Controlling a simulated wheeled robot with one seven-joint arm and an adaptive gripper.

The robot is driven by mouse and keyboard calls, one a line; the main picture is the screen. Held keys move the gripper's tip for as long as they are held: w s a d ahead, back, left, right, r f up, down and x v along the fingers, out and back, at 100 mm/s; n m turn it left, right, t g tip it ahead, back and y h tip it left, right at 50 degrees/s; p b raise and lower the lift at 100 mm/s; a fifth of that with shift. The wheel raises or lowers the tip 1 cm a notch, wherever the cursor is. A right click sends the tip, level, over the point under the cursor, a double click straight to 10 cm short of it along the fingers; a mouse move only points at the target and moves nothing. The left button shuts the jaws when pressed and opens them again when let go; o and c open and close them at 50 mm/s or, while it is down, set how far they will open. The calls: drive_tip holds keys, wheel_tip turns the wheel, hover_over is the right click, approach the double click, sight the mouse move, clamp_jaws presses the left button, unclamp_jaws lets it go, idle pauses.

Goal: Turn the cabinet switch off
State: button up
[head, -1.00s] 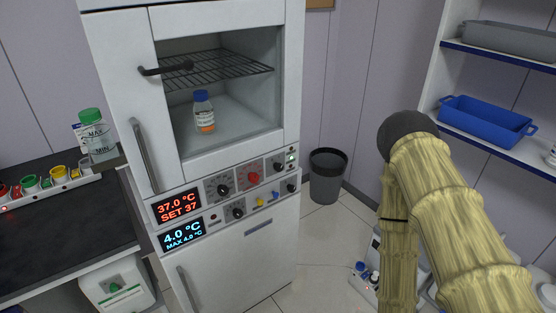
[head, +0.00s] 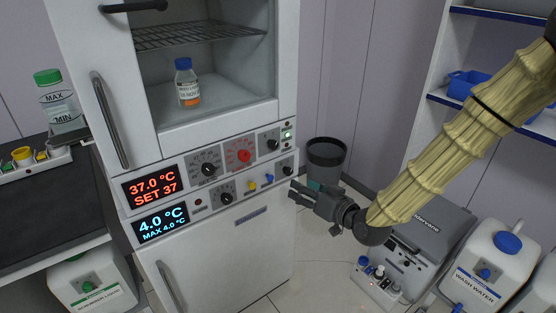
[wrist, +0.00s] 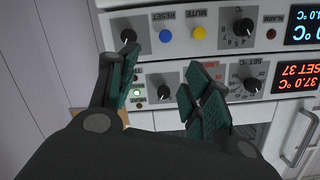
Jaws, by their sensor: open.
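The white cabinet (head: 215,255) has a control panel (head: 150,207) across its middle. At its right end are a small black knob (head: 270,143) beside a lit green light (head: 287,133), and a black knob (head: 288,170) below. Which control is the cabinet switch cannot be read. The wrist view shows the panel upside down, with the upper knob (wrist: 165,90), green light (wrist: 136,93) and lower knob (wrist: 128,36). My gripper (head: 293,193) is open and empty, just right of the panel's lower right end. Its fingers (wrist: 157,75) partly cover the panel in the wrist view.
A red knob (head: 239,151), yellow button (head: 252,185) and blue button (head: 270,179) share the panel. A bottle (head: 187,85) stands inside the cabinet. A bin (head: 326,158) stands behind my gripper; a grey machine (head: 430,228) and white jugs (head: 480,262) stand at right.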

drive_tip(key=n+t+y+b, duration=0.1)
drive_tip(key=y, duration=0.1)
approach(275, 145)
drive_tip(key=x, duration=0.9)
drive_tip(key=shift+d+f, duration=0.1)
drive_tip(key=c, duration=1)
drive_tip(key=shift+c, duration=0.2)
